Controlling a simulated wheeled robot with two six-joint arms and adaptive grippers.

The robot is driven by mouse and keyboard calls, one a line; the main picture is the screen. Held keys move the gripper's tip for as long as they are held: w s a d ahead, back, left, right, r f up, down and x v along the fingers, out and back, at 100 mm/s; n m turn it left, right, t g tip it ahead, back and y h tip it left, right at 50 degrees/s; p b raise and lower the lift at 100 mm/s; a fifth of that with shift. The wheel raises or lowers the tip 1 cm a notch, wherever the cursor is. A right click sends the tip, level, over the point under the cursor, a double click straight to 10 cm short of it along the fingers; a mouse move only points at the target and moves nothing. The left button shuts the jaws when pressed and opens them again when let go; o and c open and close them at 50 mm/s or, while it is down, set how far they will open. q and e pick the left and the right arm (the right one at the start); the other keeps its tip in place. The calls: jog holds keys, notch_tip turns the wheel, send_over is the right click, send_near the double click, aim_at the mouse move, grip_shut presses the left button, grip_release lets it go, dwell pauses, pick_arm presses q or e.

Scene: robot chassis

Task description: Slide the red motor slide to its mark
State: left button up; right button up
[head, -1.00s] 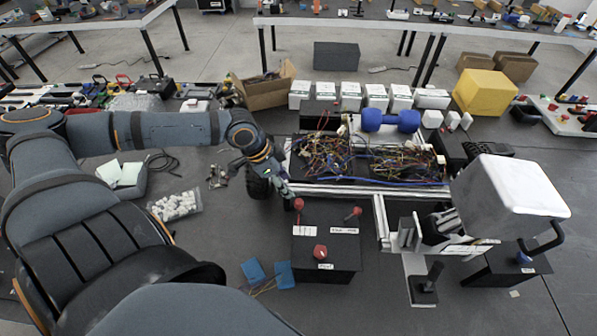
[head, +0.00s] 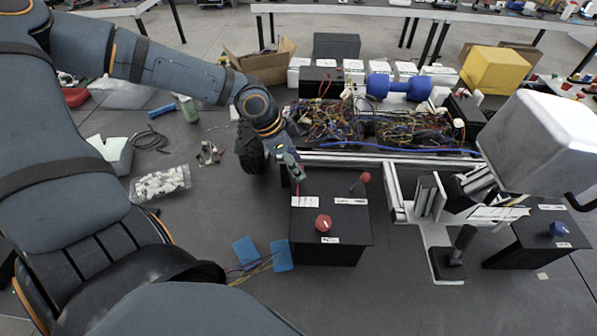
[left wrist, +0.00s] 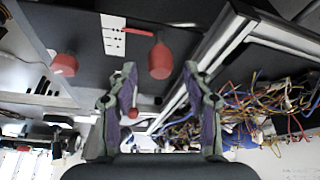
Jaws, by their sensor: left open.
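A black box (head: 345,245) on the dark chassis carries several red controls with white labels. A red round knob (head: 323,223) sits at its front, and a red-tipped lever (head: 365,178) stands at its back right. At the back left is a thin red piece (head: 297,188), mostly hidden by my left gripper (head: 290,168). I cannot tell for sure which is the motor slide. My right gripper is out of view.
A tangle of wires (head: 400,128) lies behind a metal rail (head: 390,157). A white block (head: 545,135) and a blue knob (head: 558,229) stand at right. Blue cards (head: 245,250) and a bag of white pieces (head: 160,184) lie at left.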

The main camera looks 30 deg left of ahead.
pick_arm(q)
jog(key=shift+x, duration=1.15)
jog(key=shift+c, duration=0.3)
grip_shut()
